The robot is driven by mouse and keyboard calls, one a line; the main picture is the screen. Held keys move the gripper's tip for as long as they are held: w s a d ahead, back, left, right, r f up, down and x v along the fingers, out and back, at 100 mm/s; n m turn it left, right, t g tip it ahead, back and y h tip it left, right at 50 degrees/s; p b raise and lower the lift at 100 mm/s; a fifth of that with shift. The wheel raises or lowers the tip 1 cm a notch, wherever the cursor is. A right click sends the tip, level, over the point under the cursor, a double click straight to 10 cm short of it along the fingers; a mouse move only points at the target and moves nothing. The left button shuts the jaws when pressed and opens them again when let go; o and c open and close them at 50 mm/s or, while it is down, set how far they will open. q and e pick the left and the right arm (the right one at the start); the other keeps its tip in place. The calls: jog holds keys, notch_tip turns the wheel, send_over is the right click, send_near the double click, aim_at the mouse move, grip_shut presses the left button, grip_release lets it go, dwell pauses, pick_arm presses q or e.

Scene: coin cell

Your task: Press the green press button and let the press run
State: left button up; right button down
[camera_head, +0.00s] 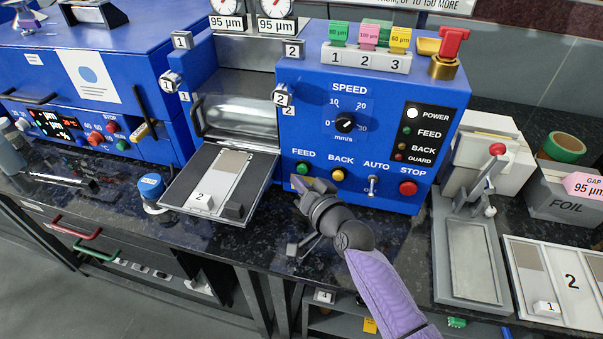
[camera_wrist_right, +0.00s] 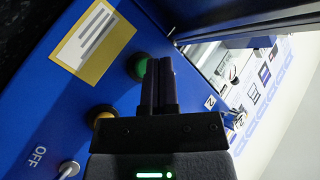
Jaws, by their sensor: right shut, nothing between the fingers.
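The blue press (camera_head: 372,120) has a front panel with a green FEED button (camera_head: 302,168), a yellow BACK button (camera_head: 338,174), an AUTO toggle (camera_head: 373,186) and a red STOP button (camera_head: 408,188). My right gripper (camera_head: 304,185) is shut and empty, its tips just below the FEED button. In the right wrist view the green button (camera_wrist_right: 137,66) shows beside my closed fingertips (camera_wrist_right: 165,66); I cannot tell whether they touch it. The yellow button (camera_wrist_right: 102,114) is also there. The white POWER lamp (camera_head: 412,113) looks lit. My left gripper is not in view.
A tray (camera_head: 176,190) marked 2 sticks out left of the panel, close to my gripper. A lever device (camera_head: 470,250) and a white board (camera_head: 570,275) lie to the right on the dark counter.

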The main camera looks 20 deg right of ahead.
dwell(0.8)
dwell(0.4)
jog(key=shift+w, duration=0.1)
dwell(0.7)
jog(key=shift+d, duration=0.15)
jog(key=shift+w+d, duration=0.15)
jog(key=shift+w, duration=0.15)
